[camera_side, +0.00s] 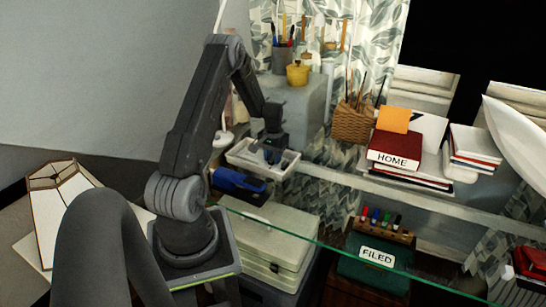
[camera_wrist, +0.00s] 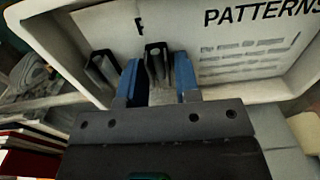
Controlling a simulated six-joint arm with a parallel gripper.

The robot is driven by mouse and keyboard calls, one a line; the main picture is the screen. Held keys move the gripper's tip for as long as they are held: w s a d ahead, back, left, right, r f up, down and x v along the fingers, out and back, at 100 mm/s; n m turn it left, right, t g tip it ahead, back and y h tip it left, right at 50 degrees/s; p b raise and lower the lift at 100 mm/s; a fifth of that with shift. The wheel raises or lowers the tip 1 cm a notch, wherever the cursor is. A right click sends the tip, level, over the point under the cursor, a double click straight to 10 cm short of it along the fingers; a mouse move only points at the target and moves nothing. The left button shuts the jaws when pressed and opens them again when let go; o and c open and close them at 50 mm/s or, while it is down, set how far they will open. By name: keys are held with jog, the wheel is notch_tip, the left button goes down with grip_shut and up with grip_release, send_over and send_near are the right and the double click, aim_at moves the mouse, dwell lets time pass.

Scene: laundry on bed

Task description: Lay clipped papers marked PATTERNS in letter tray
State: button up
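The white papers marked PATTERNS (camera_wrist: 250,40) lie inside the pale letter tray (camera_wrist: 290,88), as the wrist view shows. Black binder clips sit at their near edge, one (camera_wrist: 155,62) between my fingers and another (camera_wrist: 100,68) to the left. My gripper (camera_wrist: 157,80) has its blue fingers on either side of the first clip, close to it. I cannot tell whether they press on it. In the side view my gripper (camera_side: 272,152) is down at the letter tray (camera_side: 285,172), and the papers are mostly hidden there.
A blue object (camera_side: 238,182) lies just in front of the tray, near the glass edge. A grey block with a pen cup (camera_side: 282,58) and a yellow pot (camera_side: 297,74) stands behind. To the right are a wicker basket (camera_side: 352,123), a HOME book (camera_side: 394,150) and a FILED box (camera_side: 375,258).

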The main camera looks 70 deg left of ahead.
jog(key=shift+o, duration=1.3)
jog(key=shift+r, duration=0.1)
notch_tip(320, 180, up, 12)
jog(key=f, duration=0.1)
jog(key=w+d+r+m+t, duration=0.15)
jog(key=w+d+r, duration=0.25)
jog(key=d+r, duration=0.6)
jog(key=s+d+r+m+t, duration=0.15)
jog(key=s+d+r, duration=0.25)
jog(key=d, duration=0.8)
jog(key=s+d+r+m+t, duration=0.1)
jog(key=s+d+r+m, duration=0.25)
jog(key=d, duration=0.85)
jog(key=s+d+m+t, duration=0.1)
jog(key=s+d+m, duration=0.1)
jog(key=s+d, duration=0.4)
jog(key=shift+s+t, duration=0.4)
jog(key=shift+s, duration=0.15)
jog(key=shift+d, duration=0.1)
